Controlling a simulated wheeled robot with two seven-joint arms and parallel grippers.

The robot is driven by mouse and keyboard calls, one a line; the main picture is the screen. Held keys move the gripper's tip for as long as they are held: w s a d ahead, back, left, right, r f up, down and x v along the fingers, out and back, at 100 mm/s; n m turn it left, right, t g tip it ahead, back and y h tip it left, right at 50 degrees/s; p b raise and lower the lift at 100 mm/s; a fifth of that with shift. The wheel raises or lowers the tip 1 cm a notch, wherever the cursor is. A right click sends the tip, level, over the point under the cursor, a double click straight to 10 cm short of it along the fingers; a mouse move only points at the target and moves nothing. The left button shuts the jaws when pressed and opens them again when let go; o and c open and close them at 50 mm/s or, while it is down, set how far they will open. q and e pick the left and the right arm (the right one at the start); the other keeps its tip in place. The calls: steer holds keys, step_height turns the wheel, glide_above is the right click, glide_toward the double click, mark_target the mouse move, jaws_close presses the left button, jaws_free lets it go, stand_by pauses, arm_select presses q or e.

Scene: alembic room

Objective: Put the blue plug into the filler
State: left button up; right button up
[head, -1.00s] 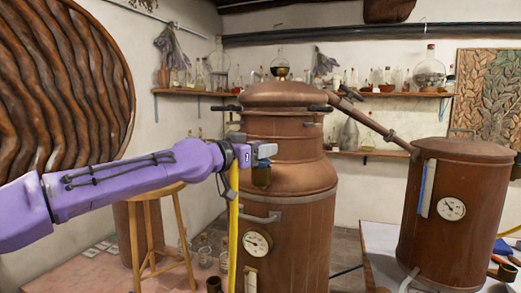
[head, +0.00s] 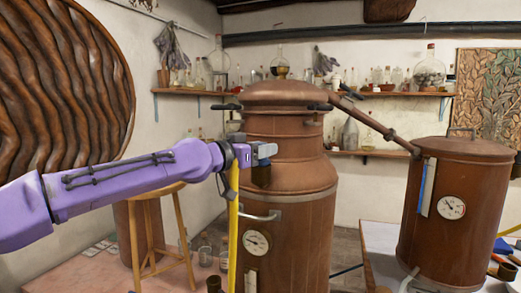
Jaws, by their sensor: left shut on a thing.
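My left gripper (head: 264,152) is at the end of the purple arm, in front of the upper part of the big copper still. I cannot make out the filler. My right gripper is not in view.
The big copper still (head: 300,215) stands in the middle, its pipe running to a smaller copper vessel (head: 455,215) on the right table (head: 385,250). A wooden stool (head: 145,230) is below my arm. A yellow strip (head: 233,235) hangs beside the still. Shelves of glassware line the wall.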

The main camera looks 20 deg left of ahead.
arm_select(q)
steer(key=shift+f, duration=0.2)
steer(key=o, duration=1.2)
